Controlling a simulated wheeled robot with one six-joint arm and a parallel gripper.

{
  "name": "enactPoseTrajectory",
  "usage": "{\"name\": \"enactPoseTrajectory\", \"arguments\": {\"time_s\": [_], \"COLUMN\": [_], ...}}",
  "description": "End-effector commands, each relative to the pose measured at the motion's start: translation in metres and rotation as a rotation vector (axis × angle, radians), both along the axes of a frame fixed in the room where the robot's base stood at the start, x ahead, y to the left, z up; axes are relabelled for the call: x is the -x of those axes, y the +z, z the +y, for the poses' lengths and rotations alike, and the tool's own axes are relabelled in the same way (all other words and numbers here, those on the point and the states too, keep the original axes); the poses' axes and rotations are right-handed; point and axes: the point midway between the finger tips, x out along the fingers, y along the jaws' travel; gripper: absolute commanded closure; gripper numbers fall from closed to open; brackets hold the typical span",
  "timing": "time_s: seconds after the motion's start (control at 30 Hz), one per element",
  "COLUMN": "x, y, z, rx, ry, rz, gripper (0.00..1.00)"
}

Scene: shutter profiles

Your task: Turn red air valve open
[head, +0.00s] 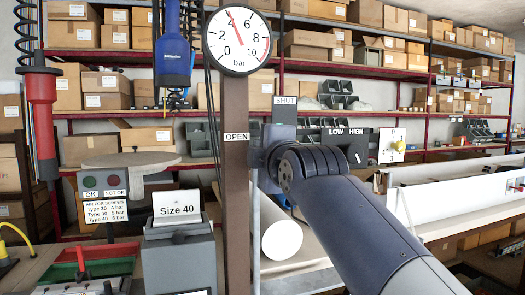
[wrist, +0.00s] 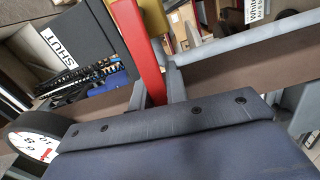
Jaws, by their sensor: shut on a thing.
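The red valve handle (wrist: 152,60) shows in the wrist view as a flat red bar running up from between my fingers. My gripper (wrist: 158,92) is shut on it, and its fingers are mostly hidden by the dark gripper body. In the head view my own wrist hides the valve and fingers, just right of the brown post (head: 235,200). The OPEN label (head: 237,137) is on the post, and the SHUT plate (head: 285,108) stands upper right of it. It also shows in the wrist view (wrist: 65,50). The pressure gauge (head: 238,41) above has its needle near 4.
A blue screwdriver (head: 173,50) and a red tool (head: 42,110) hang at the left. A grey Size 40 box (head: 178,255) stands left of the post. A white roll (head: 282,240) lies behind my arm. Shelves with cardboard boxes fill the back.

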Motion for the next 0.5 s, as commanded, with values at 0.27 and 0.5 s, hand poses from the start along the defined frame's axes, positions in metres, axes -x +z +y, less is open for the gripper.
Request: {"name": "enactPoseTrajectory", "arguments": {"time_s": [0.27,0.5], "x": [0.0000,0.0000], "y": [-0.0076,-0.0083], "z": [0.0007,0.0006], "rx": [0.071,0.085], "ry": [0.001,0.001], "rz": [-0.014,-0.017], "gripper": [1.00,1.00]}}
